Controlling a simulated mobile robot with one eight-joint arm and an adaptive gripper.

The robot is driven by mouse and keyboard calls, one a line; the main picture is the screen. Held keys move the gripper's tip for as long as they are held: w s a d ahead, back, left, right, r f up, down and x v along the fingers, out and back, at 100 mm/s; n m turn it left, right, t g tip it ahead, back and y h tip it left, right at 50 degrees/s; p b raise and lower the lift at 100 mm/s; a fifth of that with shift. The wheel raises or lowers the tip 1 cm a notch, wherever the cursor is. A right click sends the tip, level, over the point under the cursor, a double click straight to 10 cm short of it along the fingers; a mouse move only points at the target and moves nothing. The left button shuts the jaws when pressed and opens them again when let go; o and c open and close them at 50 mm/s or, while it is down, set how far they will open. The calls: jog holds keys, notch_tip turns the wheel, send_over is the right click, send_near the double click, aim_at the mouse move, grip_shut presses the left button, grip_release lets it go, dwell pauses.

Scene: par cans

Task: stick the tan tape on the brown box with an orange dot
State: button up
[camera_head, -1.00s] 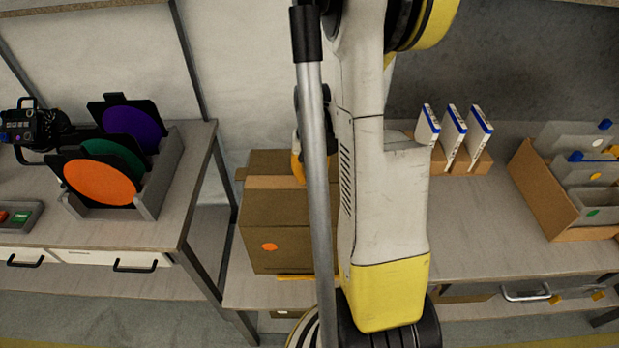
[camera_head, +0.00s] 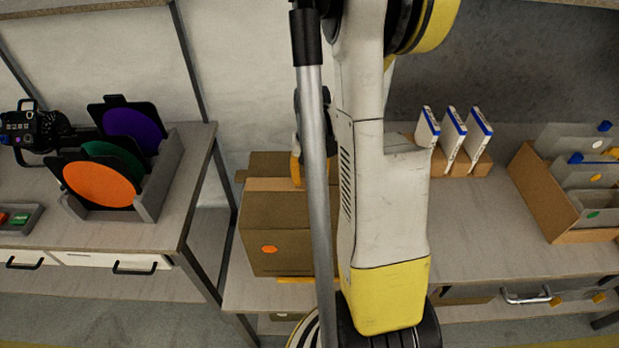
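The brown box (camera_head: 290,222) with an orange dot (camera_head: 269,249) on its front stands on the low table behind my arm. A lighter tan band (camera_head: 270,184) runs along its upper front edge. I cannot tell whether this band is the tape or part of the box. My gripper (camera_head: 296,168) is mostly hidden behind a grey pole and my white arm. Only a dark part and a yellow-orange part show, at the top of the box in this view. Whether it touches the box, holds anything, or is open or shut is hidden.
The left table holds a grey rack (camera_head: 160,185) with orange, green and purple discs, and a black lamp (camera_head: 35,130). On the right table are several white-and-blue packs (camera_head: 452,140) in a holder and a cardboard bin (camera_head: 540,195) of grey dividers. Bare tabletop lies before them.

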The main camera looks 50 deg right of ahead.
notch_tip(320, 180, up, 12)
dwell(0.4)
jog(key=a+r+n+t, duration=0.1)
jog(key=a+n+t, duration=0.1)
jog(key=a, duration=0.7)
jog(key=s+a+r+n+t+b, duration=0.1)
jog(key=a+n, duration=0.3)
jog(key=a, duration=0.5)
jog(key=s+a+r+n+t, duration=0.1)
jog(key=a+r+n+t, duration=0.2)
jog(key=a, duration=0.6)
jog(key=shift+s+a+r+n+t+b, duration=0.3)
jog(key=shift+t+b, duration=0.1)
jog(key=shift+t, duration=0.1)
jog(key=shift+d+f, duration=0.1)
jog(key=shift+d, duration=0.1)
